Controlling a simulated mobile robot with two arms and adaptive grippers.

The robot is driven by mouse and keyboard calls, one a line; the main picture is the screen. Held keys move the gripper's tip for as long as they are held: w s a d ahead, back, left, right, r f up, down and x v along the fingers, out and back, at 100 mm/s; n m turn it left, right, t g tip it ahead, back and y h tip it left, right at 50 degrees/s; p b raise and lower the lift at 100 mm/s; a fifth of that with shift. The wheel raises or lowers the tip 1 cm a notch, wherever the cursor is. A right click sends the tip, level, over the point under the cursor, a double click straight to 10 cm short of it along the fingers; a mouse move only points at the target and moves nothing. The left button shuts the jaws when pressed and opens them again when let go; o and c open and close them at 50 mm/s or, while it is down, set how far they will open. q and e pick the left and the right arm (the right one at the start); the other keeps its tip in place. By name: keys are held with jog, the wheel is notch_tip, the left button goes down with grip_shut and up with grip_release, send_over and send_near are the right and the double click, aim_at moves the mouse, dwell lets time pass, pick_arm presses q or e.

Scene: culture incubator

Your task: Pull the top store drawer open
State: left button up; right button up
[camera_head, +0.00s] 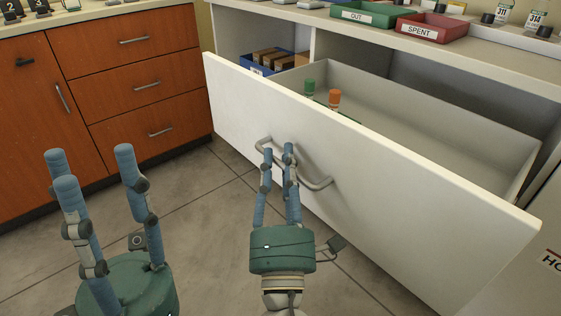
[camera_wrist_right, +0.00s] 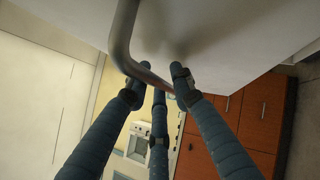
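The white store drawer (camera_head: 400,185) is pulled well out of its cabinet, and its inside shows. Its grey bar handle (camera_head: 318,185) is on the front panel.
A green OUT tray (camera_head: 365,14) and red SPENT tray (camera_head: 432,27) sit on the counter. Orange-brown cabinets (camera_head: 100,85) stand left.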

jog(key=v, duration=1.2)
dwell(0.4)
